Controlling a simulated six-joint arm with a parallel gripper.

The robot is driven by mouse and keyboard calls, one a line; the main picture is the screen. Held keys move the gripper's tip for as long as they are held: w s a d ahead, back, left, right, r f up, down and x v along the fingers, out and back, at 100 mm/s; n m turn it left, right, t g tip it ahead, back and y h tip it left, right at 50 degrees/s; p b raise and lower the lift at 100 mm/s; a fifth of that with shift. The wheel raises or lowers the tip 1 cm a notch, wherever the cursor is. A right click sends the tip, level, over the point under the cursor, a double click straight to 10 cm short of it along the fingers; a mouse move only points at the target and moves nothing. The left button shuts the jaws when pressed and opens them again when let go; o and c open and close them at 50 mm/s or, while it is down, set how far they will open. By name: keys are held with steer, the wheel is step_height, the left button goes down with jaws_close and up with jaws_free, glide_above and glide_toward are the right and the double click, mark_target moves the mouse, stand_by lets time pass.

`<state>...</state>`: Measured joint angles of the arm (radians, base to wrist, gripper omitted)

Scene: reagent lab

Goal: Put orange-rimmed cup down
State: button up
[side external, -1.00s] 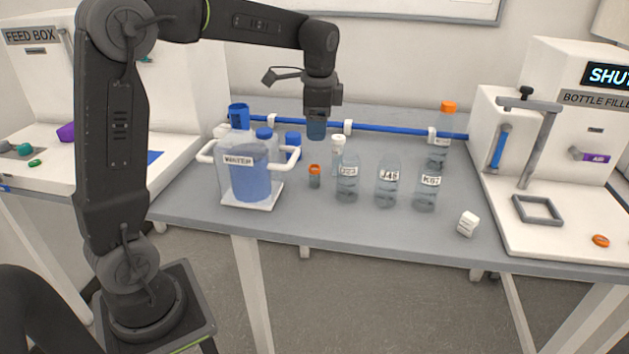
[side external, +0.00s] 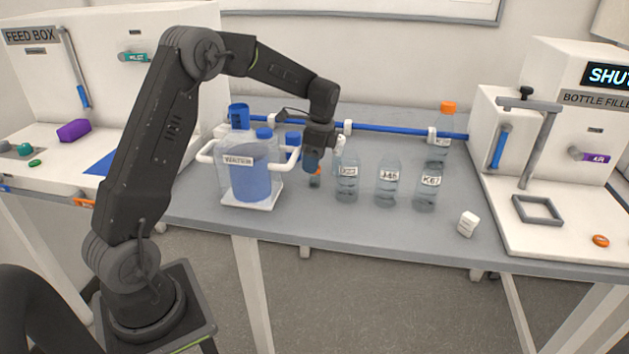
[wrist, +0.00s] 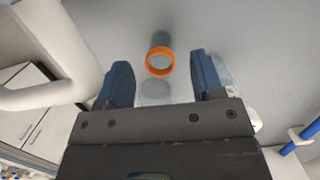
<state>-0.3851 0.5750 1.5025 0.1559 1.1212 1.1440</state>
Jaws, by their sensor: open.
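The orange-rimmed cup (wrist: 160,62) stands on the grey table, its orange ring facing up in the wrist view. In the side external view the cup (side external: 315,181) shows just below my gripper, with its top partly hidden by the fingers. My gripper (side external: 312,164) points down over the cup. In the wrist view my gripper (wrist: 155,75) has its two blue fingers spread apart, with the cup seen between and beyond their tips. Nothing is held between the fingers.
The water jug (side external: 250,180) with white handles stands close left of my gripper. Clear labelled bottles (side external: 347,184), (side external: 387,186), (side external: 428,190) stand to the right. A white block (side external: 467,223) lies near the front edge. The table front between jug and block is clear.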

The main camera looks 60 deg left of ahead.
mark_target(315, 177)
steer(key=shift+s+f, duration=0.1)
steer(key=shift+f, duration=2.55)
steer(key=c, duration=1.1)
steer(key=shift+o, duration=0.2)
